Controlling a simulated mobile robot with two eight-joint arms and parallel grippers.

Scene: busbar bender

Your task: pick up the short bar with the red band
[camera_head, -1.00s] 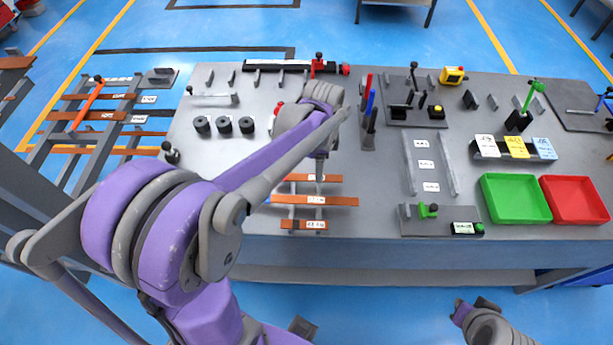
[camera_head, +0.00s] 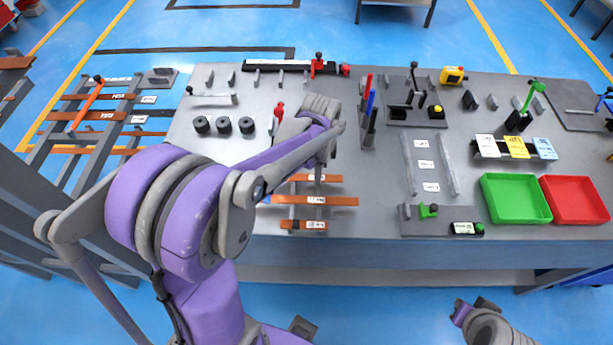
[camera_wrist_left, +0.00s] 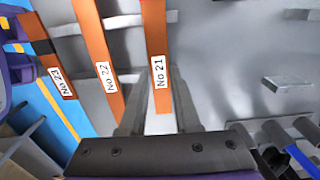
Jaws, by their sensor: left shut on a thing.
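Three copper-coloured bars with white labels lie on a grey rack at the table's front left. The farthest bar (camera_head: 330,178) is labelled No 21 in the left wrist view (camera_wrist_left: 155,35). My left gripper (camera_head: 318,175) is at this bar, its fingers on either side near one end in the left wrist view (camera_wrist_left: 159,88), shut on it. I cannot make out a red band on it. The No 22 bar (camera_head: 340,201) and the No 23 bar (camera_head: 303,225) lie nearer the front edge. My right gripper is not in view; only part of my right arm shows.
Upright red and blue tools (camera_head: 368,108) stand close behind right of my left gripper. A green tray (camera_head: 515,220) and a red tray (camera_head: 575,220) sit at the right. Black cylinders (camera_head: 224,125) stand at the left. A side rack (camera_head: 42,150) holds more bars.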

